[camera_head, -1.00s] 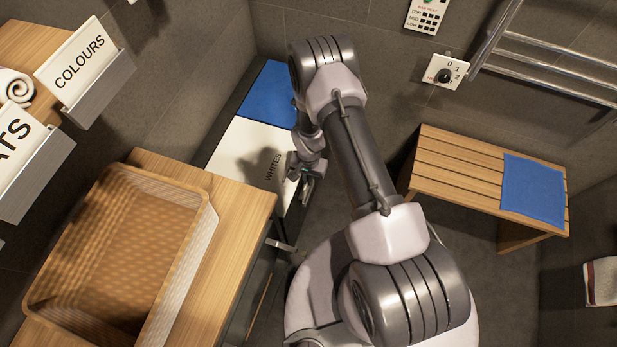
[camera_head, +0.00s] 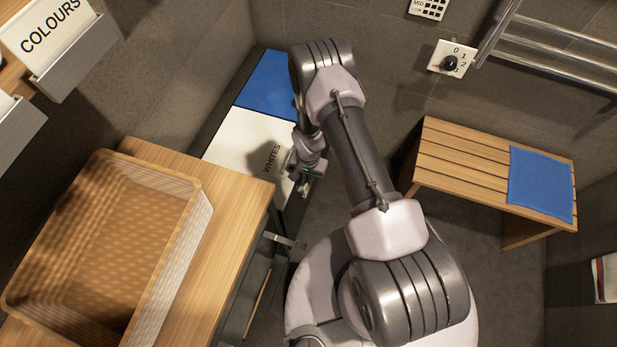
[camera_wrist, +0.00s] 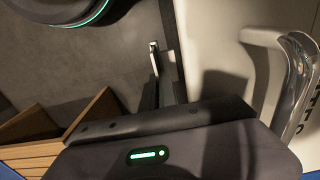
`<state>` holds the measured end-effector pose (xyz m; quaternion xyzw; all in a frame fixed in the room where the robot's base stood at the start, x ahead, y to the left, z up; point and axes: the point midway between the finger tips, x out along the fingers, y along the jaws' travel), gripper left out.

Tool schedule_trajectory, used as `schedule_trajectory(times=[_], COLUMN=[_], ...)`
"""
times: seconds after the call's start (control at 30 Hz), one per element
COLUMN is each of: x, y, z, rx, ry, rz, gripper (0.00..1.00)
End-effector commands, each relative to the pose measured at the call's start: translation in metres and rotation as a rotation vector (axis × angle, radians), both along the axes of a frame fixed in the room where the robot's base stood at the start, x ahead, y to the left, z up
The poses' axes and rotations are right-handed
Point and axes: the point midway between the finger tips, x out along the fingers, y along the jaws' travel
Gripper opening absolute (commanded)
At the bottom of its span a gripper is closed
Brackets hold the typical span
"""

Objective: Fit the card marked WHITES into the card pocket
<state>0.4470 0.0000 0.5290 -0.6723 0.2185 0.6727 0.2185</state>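The word WHITES shows on a white panel (camera_head: 235,142) beyond the wooden counter, beside my gripper. I cannot tell a separate WHITES card from this panel. My gripper (camera_head: 306,182) hangs at the panel's right edge and is small and partly hidden by its own wrist. In the wrist view, a chrome handle (camera_wrist: 300,85) stands on a white surface with partly visible dark lettering. The fingertips are not clear there, and no card shows in them. On the left wall, a grey pocket (camera_head: 78,58) holds a card marked COLOURS (camera_head: 45,28). Another pocket (camera_head: 18,130) is cut off at the left edge.
A wicker basket (camera_head: 185,235) stands on the wooden counter (camera_head: 225,245). A blue panel (camera_head: 268,82) lies beyond the white one. A slatted bench (camera_head: 455,165) with a blue towel (camera_head: 540,185) is at right, below a towel rail (camera_head: 560,55). Grey floor lies between.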

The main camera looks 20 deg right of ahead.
Motion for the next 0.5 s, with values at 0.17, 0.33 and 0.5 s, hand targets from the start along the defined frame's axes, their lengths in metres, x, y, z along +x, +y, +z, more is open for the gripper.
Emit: schedule_trajectory(times=[0.17,0.33,0.5], x=[0.0001,0.0001,0.0004], y=[-0.0001,0.0000,0.0002], z=[0.0008,0.0007,0.0014], rx=[0.000,0.000,0.000], ry=[0.000,0.000,-0.001], rz=[0.000,0.000,0.000], gripper=[0.12,0.28,0.28])
